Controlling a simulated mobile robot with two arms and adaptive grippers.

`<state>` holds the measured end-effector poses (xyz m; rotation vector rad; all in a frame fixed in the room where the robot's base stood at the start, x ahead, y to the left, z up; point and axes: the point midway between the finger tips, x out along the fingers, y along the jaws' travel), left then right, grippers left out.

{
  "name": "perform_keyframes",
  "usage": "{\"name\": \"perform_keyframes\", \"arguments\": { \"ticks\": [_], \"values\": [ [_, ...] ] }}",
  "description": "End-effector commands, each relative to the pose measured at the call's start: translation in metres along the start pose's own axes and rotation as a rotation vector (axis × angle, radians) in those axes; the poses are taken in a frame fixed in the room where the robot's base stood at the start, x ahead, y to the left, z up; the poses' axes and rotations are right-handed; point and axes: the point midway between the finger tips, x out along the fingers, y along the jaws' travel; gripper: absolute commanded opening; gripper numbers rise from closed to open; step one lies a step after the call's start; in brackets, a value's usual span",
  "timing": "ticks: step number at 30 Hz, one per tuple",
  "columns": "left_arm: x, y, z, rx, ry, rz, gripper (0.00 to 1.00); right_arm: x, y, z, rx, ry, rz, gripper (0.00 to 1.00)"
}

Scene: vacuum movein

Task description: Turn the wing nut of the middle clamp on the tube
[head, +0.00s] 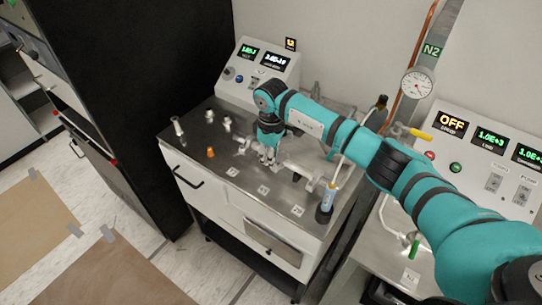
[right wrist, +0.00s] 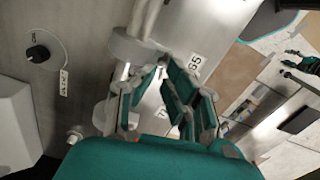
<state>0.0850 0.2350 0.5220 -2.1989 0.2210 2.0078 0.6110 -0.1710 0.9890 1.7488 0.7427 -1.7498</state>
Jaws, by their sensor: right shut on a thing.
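The metal tube with its clamps (head: 312,172) lies on the steel cart top in the head view, partly hidden behind my right arm. My right gripper (head: 268,157) points down at it. In the right wrist view, my right gripper (right wrist: 150,92) is shut on a small metal part, which I take to be the wing nut of the middle clamp; the fingers hide most of it. A grey round flange (right wrist: 128,46) and a pale tube section show just beyond the fingertips. A teal and dark shape at the right edge of that view may be my left gripper (right wrist: 290,62).
A gauge controller (head: 258,70) stands at the back. A tall black cabinet (head: 130,90) is left of the cart.

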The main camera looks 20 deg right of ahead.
Motion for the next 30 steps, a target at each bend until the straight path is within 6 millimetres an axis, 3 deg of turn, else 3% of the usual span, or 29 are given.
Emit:
{"name": "perform_keyframes", "arguments": {
  "ticks": [21,22,25,30],
  "values": [
    [-0.0027,0.0001,-0.0005,0.000,0.001,0.000,0.40,-0.0018,0.0032,0.0000,0.073,0.002,0.005,0.00],
    [-0.0027,0.0001,-0.0005,0.000,0.001,0.000,0.40,-0.0018,0.0033,0.0000,0.073,0.002,0.005,0.14],
    [-0.0027,0.0000,-0.0005,0.000,0.001,0.000,0.40,-0.0014,0.0031,0.0002,0.072,0.002,0.005,0.27],
    [-0.0026,0.0000,-0.0006,0.000,0.001,0.000,0.40,-0.0006,0.0027,0.0006,0.072,0.000,0.004,0.27]
  ]
}}
